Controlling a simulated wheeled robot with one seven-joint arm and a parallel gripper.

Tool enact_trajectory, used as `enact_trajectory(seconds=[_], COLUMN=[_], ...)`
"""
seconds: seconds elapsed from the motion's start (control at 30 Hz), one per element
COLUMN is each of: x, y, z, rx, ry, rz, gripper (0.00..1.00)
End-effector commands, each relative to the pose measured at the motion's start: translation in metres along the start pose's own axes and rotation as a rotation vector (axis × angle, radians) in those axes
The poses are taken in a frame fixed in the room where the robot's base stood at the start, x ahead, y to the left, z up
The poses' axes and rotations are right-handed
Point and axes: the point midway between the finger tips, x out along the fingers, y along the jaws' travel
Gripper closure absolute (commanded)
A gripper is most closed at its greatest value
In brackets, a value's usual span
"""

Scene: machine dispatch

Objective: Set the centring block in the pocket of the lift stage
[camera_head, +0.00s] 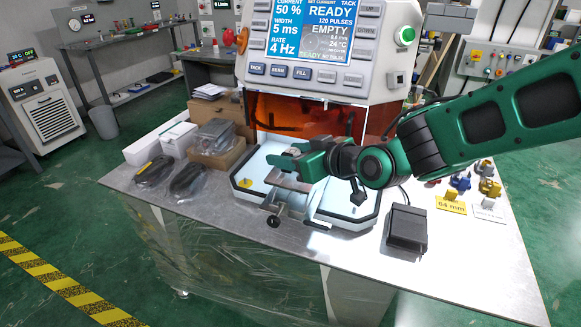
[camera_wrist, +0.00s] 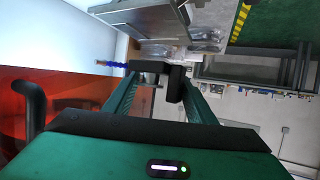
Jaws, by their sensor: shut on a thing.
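My gripper (camera_head: 286,160) is over the machine's white base, close above a grey metal stage (camera_head: 289,183) that looks like the lift stage. My green fingers also show in the wrist view (camera_wrist: 160,80), closed on a small dark piece (camera_wrist: 172,84) at their tips. I take this piece for the centring block; the fingers hide much of it, and its outline is hard to separate from the fingertips. The stage has a round dark knob (camera_head: 272,221) at its front. The pocket is hidden by my gripper, and I cannot tell whether the block touches the stage.
The machine's display panel (camera_head: 318,40) and orange shield (camera_head: 295,115) stand behind my gripper. A black pedal (camera_head: 406,229) is at right. Several coloured blocks (camera_head: 488,187) stand behind a yellow "64 mm" card (camera_head: 451,205). Bagged dark items (camera_head: 187,179) and boxes (camera_head: 180,139) lie left.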

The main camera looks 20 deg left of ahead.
Motion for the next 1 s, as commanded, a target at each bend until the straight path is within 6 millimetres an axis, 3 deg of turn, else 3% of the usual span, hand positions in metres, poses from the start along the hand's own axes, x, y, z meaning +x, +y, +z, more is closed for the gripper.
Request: enact_trajectory(seconds=[0.27, 0.57, 0.77, 0.8, 0.87, 1.0], x=[0.015, 0.029, 0.030, 0.029, 0.029, 0.029], y=[0.010, 0.010, 0.010, 0.010, 0.010, 0.010], z=[0.006, 0.039, 0.042, 0.042, 0.042, 0.042], rx=[0.000, 0.001, 0.000, 0.000, 0.000, 0.000], ry=[0.001, -0.002, -0.001, -0.002, -0.002, -0.001], rz=[0.001, -0.001, 0.000, 0.000, 0.000, 0.000], gripper=[0.75, 0.75, 0.75, 0.47, 0.33, 0.31])
